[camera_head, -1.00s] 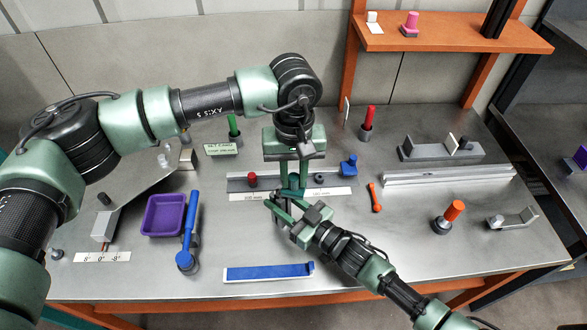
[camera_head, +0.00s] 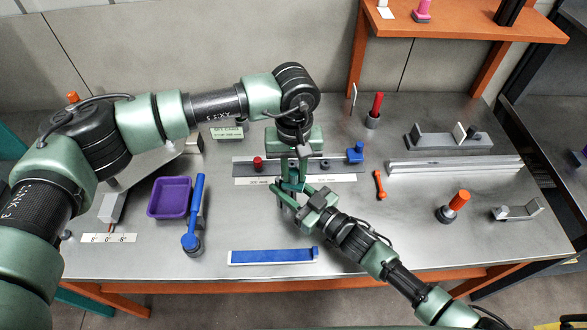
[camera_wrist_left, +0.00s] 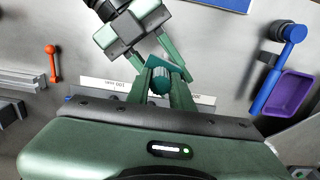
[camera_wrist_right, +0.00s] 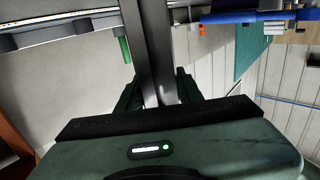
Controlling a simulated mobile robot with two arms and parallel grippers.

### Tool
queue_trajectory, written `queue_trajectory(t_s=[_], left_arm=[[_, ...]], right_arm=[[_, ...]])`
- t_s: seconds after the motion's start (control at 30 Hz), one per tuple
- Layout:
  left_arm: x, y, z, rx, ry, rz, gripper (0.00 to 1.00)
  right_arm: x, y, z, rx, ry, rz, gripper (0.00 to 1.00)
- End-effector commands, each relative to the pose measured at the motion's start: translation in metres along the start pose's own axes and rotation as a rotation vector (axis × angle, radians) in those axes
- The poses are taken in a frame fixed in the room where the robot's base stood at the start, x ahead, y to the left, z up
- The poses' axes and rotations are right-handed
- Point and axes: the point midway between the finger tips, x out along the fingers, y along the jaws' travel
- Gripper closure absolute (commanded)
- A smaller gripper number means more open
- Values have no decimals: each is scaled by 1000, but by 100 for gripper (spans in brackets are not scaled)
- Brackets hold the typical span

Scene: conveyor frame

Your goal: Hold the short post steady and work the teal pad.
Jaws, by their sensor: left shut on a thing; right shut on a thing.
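My left gripper (camera_head: 293,184) points down at the middle of the bench, at the front of the grey fixture rail. In the left wrist view its fingers close on the teal pad (camera_wrist_left: 160,82), which looks round with a flat teal part behind it. The pad also shows as a small teal patch in the head view. My right gripper (camera_head: 287,194) comes in from the front right, just below the left one. In the right wrist view its fingers are shut on the grey short post (camera_wrist_right: 152,50). The post's foot is hidden, and I cannot tell whether the two grippers touch.
The fixture rail (camera_head: 336,167) carries a red knob (camera_head: 258,163) and a blue block (camera_head: 355,153). A purple tray (camera_head: 168,198) and blue lever (camera_head: 195,210) stand left. A blue strip (camera_head: 272,256) lies in front. An orange wrench (camera_head: 379,186) lies right.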

Motion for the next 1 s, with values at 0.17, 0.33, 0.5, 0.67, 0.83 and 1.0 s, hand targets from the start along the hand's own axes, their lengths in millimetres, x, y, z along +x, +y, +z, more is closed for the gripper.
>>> queue_trajectory(t_s=[0.17, 0.33, 0.5, 0.67, 0.83, 1.0], left_arm=[[1, 13, 13, 4, -2, 1, 100], [-25, 12, 12, 2, 1, 1, 100], [-40, 12, 11, 2, 1, 2, 100], [-54, 12, 11, 1, 2, 1, 100], [-69, 12, 11, 0, 1, 1, 100], [-80, 12, 12, 1, 0, 1, 100]], right_arm=[[0, 0, -1, 0, 2, -1, 100], [0, 0, 0, 0, 1, 0, 100], [0, 0, -1, 0, 1, 0, 100], [0, 0, -1, 0, 1, 0, 100], [0, 0, 0, 0, 1, 0, 100], [0, 0, 0, 0, 1, 0, 100]])
